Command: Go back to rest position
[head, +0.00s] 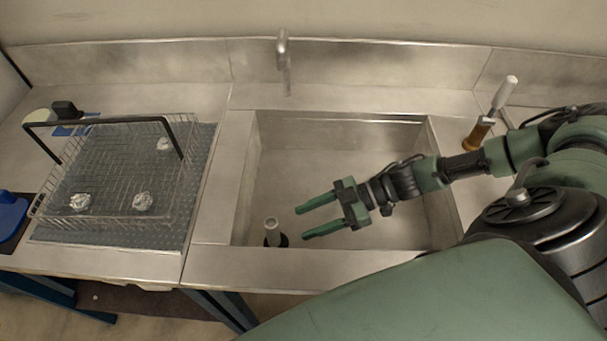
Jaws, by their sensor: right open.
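My right gripper (318,216) is green with two parallel fingers. It is open and empty, above the sink basin (300,165), with its fingers pointing left. My right arm comes in from the right side and covers the basin's right front part. My left gripper is not in view.
A wire basket (110,185) with a black handle stands on a grey mat at left, with several crumpled clear pieces in it. A short pipe (271,230) stands in the basin. A faucet (283,50) is behind it.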

